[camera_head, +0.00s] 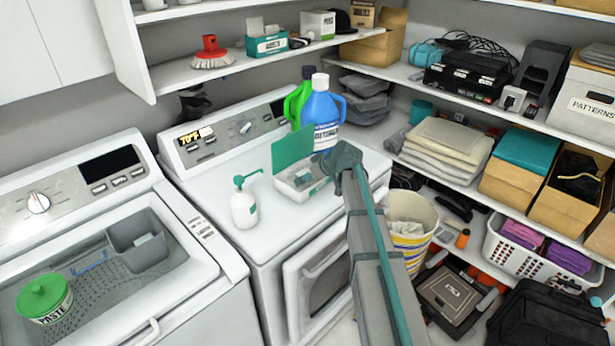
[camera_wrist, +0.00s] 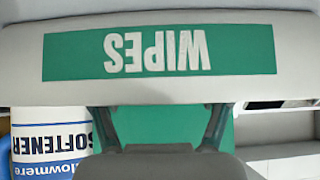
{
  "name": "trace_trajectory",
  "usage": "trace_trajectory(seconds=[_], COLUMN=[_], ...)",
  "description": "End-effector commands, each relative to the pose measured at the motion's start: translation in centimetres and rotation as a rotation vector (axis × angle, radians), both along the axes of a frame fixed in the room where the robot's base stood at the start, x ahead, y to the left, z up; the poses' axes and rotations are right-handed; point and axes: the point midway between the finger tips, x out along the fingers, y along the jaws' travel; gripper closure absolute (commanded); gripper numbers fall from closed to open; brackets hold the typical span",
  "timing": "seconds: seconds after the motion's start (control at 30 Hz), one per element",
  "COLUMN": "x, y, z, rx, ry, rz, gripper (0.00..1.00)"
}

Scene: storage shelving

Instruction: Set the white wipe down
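A white wipes box (camera_head: 296,190) with a green lid (camera_head: 291,150) standing up is over the top of the right-hand white machine, left of my gripper (camera_head: 342,158). I cannot tell whether it rests on the machine. In the wrist view, a white surface (camera_wrist: 290,90) with a green label reading WIPES upside down fills the upper part, very close. Two dark fingers of my gripper (camera_wrist: 160,125) show apart below it, with green between them. The white surface hides the fingertips, so I cannot tell whether they grip the box. No separate wipe sheet is clear.
A white pump bottle (camera_head: 244,205) stands left of the box. A blue softener bottle (camera_head: 321,112) and a green bottle (camera_head: 296,103) stand behind. Another wipes box (camera_head: 267,45) is on the upper shelf. The machine's front left top is clear.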

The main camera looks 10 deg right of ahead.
Motion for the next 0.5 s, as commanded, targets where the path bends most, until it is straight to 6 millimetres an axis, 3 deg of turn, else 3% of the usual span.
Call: trace_trajectory(seconds=[0.37,0.5], x=[0.0,-1.1], y=[0.0,-0.8], z=[0.6,1.5], rx=[0.000,-0.001], ry=[0.000,-0.003], rz=[0.000,-0.001], gripper=[0.22,0.22])
